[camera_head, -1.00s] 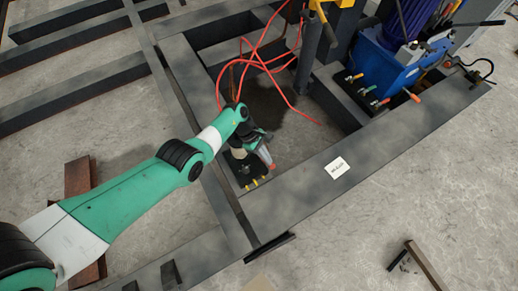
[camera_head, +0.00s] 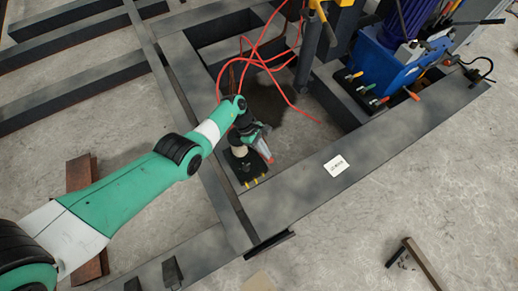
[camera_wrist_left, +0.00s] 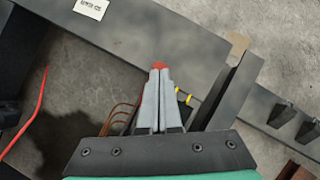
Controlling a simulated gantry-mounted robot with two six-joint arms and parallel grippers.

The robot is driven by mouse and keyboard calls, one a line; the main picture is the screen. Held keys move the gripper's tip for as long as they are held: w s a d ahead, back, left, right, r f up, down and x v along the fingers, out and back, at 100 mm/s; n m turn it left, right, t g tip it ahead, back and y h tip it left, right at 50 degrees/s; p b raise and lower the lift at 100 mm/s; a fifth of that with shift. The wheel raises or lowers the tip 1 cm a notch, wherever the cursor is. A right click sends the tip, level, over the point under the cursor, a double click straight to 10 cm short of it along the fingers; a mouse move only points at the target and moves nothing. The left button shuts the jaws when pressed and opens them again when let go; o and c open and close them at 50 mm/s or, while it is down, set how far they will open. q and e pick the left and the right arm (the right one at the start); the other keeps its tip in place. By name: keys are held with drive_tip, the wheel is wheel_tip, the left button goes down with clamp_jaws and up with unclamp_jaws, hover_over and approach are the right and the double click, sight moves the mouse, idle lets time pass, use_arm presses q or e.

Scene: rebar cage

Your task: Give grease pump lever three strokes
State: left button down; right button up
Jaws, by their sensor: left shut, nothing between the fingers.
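My left gripper (camera_head: 264,152) is over the black base plate (camera_head: 246,172) in the head view. Its grey fingers (camera_wrist_left: 158,90) are together with nothing between them in the left wrist view. Red shows at and beside the fingertips; I cannot tell whether it is the fingers or a lever behind them. A cream round part (camera_head: 240,151) stands on the plate, partly covered by my wrist. Small yellow pieces line the plate's near edge, and some show right of the fingers in the wrist view (camera_wrist_left: 188,100). No lever is clearly visible. My right gripper is not in view.
Dark steel beams (camera_head: 300,190) frame the plate, one bearing a white label (camera_head: 336,166). Red hoses (camera_head: 258,62) hang behind the gripper. A blue machine (camera_head: 385,62) with small coloured handles stands at the upper right. Concrete floor at right is mostly clear.

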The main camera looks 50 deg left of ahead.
sight(268, 161)
use_arm(q)
drive_tip(key=shift+d+f, duration=0.15)
drive_tip(key=shift+f, duration=0.05)
drive_tip(key=shift+s+d+f, duration=0.15)
drive_tip(key=shift+d+f, duration=0.35)
idle(0.3)
drive_tip(key=shift+s+d+f+b, duration=0.1)
drive_tip(key=shift+d+f+b, duration=0.2)
drive_tip(key=shift+d+f, duration=0.2)
drive_tip(key=shift+a, duration=0.1)
drive_tip(key=shift+s+d+f, duration=0.1)
drive_tip(key=shift+d+f, duration=0.35)
drive_tip(key=shift+f, duration=0.15)
